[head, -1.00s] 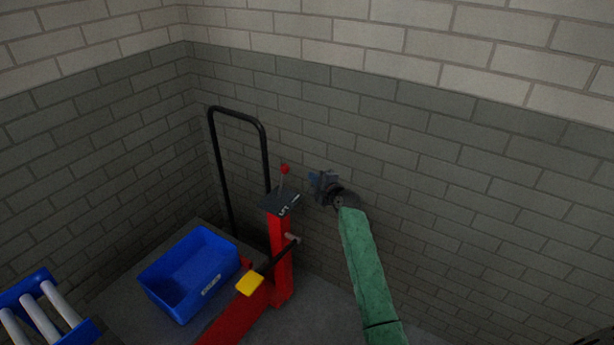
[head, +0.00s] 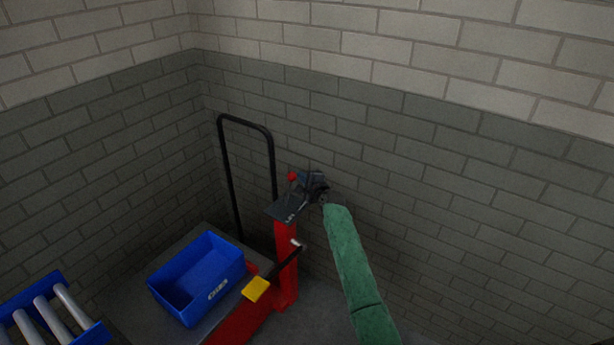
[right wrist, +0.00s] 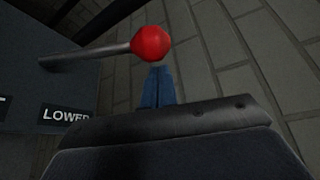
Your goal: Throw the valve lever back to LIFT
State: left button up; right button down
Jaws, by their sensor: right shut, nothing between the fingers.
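The valve lever is a thin grey rod with a red ball knob (head: 292,176), standing above the dark label plate (head: 284,212) on top of the red post (head: 286,262). In the right wrist view the red knob (right wrist: 151,44) is large, its rod runs left to the plate, and the word LOWER (right wrist: 66,115) is readable. My right gripper (head: 306,180) is at the plate, just right of the knob. Its blue fingertips (right wrist: 158,88) are together and empty, close to the knob; I cannot tell whether they touch it. My left gripper is not in view.
A black hoop handle (head: 246,122) rises behind the post. A blue bin (head: 197,280) stands on the platform, left of a yellow pedal (head: 256,289). A blue-framed roller rack (head: 52,310) is at lower left. The brick wall is close behind; space right of my arm is clear.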

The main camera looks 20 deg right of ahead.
jog(key=shift+s+a, duration=0.15)
jog(key=shift+a, duration=0.2)
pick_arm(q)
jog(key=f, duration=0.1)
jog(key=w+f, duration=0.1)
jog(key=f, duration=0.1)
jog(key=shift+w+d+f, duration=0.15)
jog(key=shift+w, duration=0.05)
pick_arm(e)
jog(key=shift+a, duration=0.1)
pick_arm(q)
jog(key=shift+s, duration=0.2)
